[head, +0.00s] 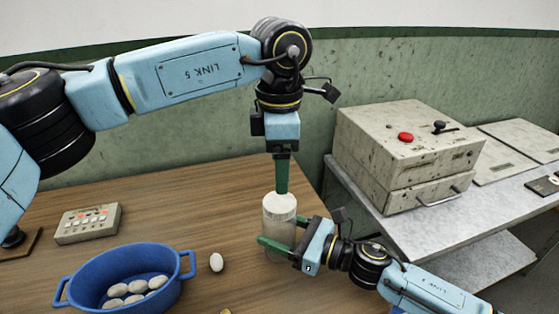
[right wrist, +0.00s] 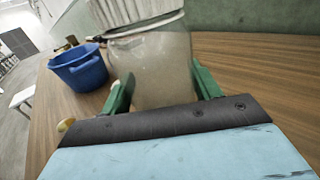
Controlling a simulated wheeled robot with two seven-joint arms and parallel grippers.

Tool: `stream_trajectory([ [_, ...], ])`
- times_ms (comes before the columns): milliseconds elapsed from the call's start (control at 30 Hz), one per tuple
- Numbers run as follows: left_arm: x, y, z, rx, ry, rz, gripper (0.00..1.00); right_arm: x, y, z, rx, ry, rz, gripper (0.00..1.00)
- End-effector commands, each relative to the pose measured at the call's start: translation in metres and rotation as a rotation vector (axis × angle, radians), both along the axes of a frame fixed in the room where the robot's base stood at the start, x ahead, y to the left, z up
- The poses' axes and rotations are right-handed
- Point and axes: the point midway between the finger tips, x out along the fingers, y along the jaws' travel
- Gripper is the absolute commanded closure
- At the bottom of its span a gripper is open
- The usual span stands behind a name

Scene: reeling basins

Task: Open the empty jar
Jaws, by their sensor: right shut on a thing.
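The jar (head: 277,235) is a cloudy, see-through cylinder standing upright on the wooden table, with no contents that I can make out. Its white ribbed lid (head: 280,205) is on top. In the right wrist view the jar (right wrist: 160,65) fills the middle and the lid (right wrist: 148,28) sits above it. My right gripper (head: 277,243) is shut on the jar's body, one green finger on each side. My left gripper (head: 281,190) points straight down over the lid. Its fingers show edge-on, so their gap and any contact with the lid are unclear.
A blue basin (head: 95,272) with several white cocoons stands left of the jar. One loose cocoon (head: 216,262) lies between them. A grey control box (head: 88,223) sits farther left. A metal side table (head: 390,229) on the right carries a large beige box (head: 395,140) with a red button.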

Motion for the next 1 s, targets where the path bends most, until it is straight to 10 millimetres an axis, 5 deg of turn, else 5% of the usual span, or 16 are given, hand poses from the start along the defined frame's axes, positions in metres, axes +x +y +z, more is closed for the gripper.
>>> stream_trajectory([
  [1000,-0.0002,-0.0003,-0.0003,-0.001,0.0,-1.884,0.25,0.0,-0.0001,-0.0003,-0.001,0.0,0.0,1.0],
])
